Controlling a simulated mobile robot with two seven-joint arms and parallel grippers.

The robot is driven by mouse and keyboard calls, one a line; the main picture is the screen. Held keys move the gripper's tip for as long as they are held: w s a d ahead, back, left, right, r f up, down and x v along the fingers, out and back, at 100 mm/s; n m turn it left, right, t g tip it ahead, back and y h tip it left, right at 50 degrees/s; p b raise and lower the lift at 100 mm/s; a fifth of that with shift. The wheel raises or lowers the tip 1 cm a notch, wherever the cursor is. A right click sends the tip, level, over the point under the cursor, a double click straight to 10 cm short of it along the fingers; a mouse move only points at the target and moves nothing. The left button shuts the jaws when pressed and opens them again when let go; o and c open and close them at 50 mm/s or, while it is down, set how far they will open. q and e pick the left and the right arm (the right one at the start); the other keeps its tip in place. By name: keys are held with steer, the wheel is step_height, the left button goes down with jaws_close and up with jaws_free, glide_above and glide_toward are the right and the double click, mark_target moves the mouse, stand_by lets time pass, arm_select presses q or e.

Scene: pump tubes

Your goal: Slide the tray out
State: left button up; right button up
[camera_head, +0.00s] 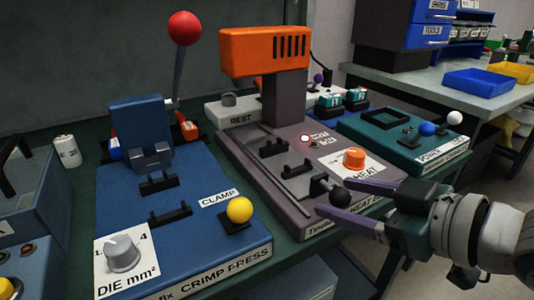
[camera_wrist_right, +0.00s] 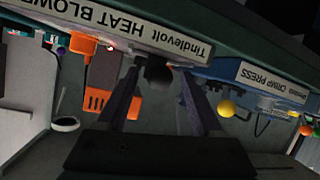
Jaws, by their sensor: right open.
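The heat blower (camera_head: 262,155) is a grey-brown machine with an orange hood. A flat tray with black holders (camera_head: 297,170) lies along its top under the hood. A black ball knob (camera_head: 338,192) stands at the tray's near end. It also shows in the right wrist view (camera_wrist_right: 158,73). My right gripper (camera_head: 336,197) comes in from the right, open and empty. Its two purple fingers (camera_wrist_right: 160,78) lie on either side of the knob, with no clear contact visible. My left gripper is not in view.
The blue crimp press (camera_head: 190,225) with a yellow ball knob (camera_head: 239,210) stands left of the blower. A teal pump unit (camera_head: 395,143) stands behind right. Free space lies before the bench edge.

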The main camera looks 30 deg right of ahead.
steer(key=p+v, duration=0.2)
steer(key=v, duration=0.7)
steer(key=shift+s+r+p, duration=0.2)
steer(key=shift+s+p, duration=0.15)
steer(key=shift+d, duration=0.1)
steer(key=s+a+r+m+g+h+p, duration=0.1)
steer(key=s+a+r+g+p, duration=0.35)
steer(key=r+p, duration=0.45)
steer(key=s+a+r+m+g+h+p, duration=0.1)
steer(key=s+a+r+m+g+p, duration=0.1)
steer(key=s+a+r+g+p, duration=0.45)
step_height(320, 180, up, 36)
steer(key=w+d+t+p, duration=0.1)
steer(key=w+d+p, duration=0.1)
steer(key=p, duration=3.7)
steer(key=shift+w+d+p, duration=0.2)
steer(key=shift+d+p, duration=0.15)
steer(key=shift+d, duration=0.05)
